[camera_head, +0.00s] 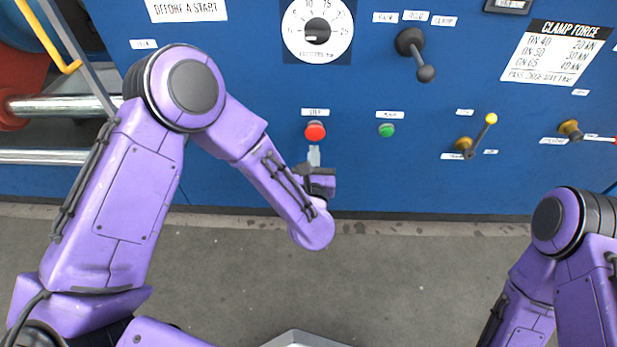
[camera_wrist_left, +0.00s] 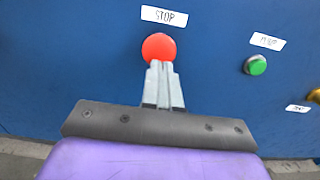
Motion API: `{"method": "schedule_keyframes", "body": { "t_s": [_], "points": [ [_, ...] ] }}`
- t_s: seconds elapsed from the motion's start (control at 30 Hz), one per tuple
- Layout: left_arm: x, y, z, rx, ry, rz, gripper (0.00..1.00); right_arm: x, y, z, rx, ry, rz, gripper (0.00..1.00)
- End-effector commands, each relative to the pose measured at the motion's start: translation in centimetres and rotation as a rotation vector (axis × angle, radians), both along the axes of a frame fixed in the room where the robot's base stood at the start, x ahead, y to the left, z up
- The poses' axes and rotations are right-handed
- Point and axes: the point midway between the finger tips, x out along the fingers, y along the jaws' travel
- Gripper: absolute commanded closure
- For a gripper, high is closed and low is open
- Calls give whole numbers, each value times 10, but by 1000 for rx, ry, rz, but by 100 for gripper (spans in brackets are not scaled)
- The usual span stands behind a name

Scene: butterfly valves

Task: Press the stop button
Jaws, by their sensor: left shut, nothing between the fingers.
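The red stop button (camera_head: 315,131) sits on the blue panel under a small white label, and the label reads STOP in the left wrist view, where the button (camera_wrist_left: 159,46) is just beyond my fingertips. My left gripper (camera_head: 314,150) is shut and empty, right below the button in the head view. In the left wrist view the closed fingers (camera_wrist_left: 161,66) overlap the button's lower edge. I cannot tell whether they touch it. My right arm shows at the lower right of the head view, but its gripper is out of view.
A green button (camera_head: 386,130) is right of the stop button. A black lever (camera_head: 416,53), a yellow-knobbed lever (camera_head: 478,138) and a red-handled valve (camera_head: 575,131) are further right. A dial (camera_head: 317,31) is above. Metal rods (camera_head: 60,105) are at left. Grey floor (camera_head: 400,270) lies in front.

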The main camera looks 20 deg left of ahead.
Motion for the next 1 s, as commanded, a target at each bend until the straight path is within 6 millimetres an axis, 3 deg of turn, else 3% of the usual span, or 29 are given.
{"method": "schedule_keyframes", "body": {
  "t_s": [0.2,0.4,1.0],
  "points": [
    [-50,-12,1,1,3,-1,100,0,0,9,0,-1,-1,36],
    [-73,-18,-1,0,3,1,100,0,0,11,0,-1,-1,36],
    [-75,-18,-1,11,7,1,100,0,0,11,0,-1,-1,36]
  ]
}}
